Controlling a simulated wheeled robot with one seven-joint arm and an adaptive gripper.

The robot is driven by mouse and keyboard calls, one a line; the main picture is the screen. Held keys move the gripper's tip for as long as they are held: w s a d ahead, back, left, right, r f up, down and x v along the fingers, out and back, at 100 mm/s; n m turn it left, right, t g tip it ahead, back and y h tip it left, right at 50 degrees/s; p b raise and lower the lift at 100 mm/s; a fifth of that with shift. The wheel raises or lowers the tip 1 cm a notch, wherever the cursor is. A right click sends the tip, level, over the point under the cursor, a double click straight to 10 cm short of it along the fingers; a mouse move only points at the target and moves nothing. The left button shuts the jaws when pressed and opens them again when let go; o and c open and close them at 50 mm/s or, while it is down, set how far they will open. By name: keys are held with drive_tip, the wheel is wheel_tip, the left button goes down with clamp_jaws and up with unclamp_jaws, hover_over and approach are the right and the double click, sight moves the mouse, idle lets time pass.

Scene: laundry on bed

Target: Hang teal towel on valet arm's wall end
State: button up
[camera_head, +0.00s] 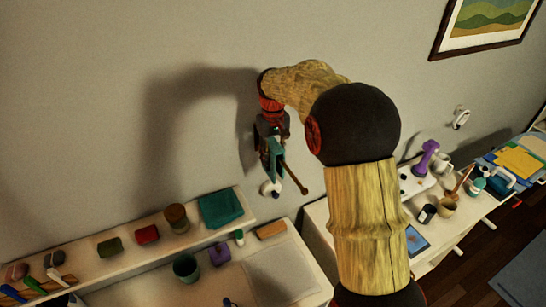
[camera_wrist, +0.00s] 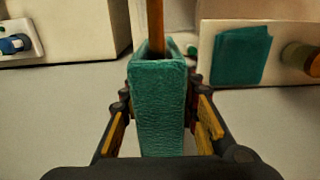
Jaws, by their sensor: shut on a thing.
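The teal towel (camera_head: 276,157) hangs folded from my gripper (camera_head: 271,128), close to the wall in the head view. In the wrist view the towel (camera_wrist: 158,108) stands between the fingers of my gripper (camera_wrist: 161,125), which is shut on it. The valet arm, a thin brown rod (camera_head: 294,179), slants down to the right from beside the towel. A pale round piece (camera_head: 268,188) shows just below the towel. In the wrist view the rod (camera_wrist: 155,28) meets the towel's far opening, seemingly between its layers. The rod's wall end is hidden, and I cannot tell whether the towel rests on it.
Below is a shelf (camera_head: 120,253) with another teal folded cloth (camera_head: 221,208), a brown jar (camera_head: 177,218) and small items. A side table (camera_head: 412,181) at right carries a purple dumbbell (camera_head: 427,158) and cups. A white wall hook (camera_head: 461,118) and picture are at right. The wall at left is clear.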

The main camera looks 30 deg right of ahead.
drive_tip(key=shift+f, duration=0.1)
drive_tip(key=o, duration=1.2)
drive_tip(key=shift+o, duration=0.2)
wheel_tip(320, 180, up, 12)
drive_tip(key=shift+f, duration=0.1)
drive_tip(key=s+a+f+t+b, duration=0.2)
drive_tip(key=s+a+f+b, duration=0.2)
drive_tip(key=s+f+b, duration=0.4)
drive_tip(key=s+a+f+t+b, duration=0.1)
drive_tip(key=s+a+f+b, duration=0.3)
drive_tip(key=s+f+b, duration=0.5)
drive_tip(key=s+a+f+t+b, duration=0.2)
drive_tip(key=s+a+f+b, duration=0.2)
drive_tip(key=s+f+b, duration=0.5)
drive_tip(key=s+f, duration=0.1)
drive_tip(key=s, duration=0.4)
drive_tip(key=shift+s+a+f+t, duration=0.3)
drive_tip(key=shift+a+f, duration=0.05)
drive_tip(key=shift+f, duration=0.05)
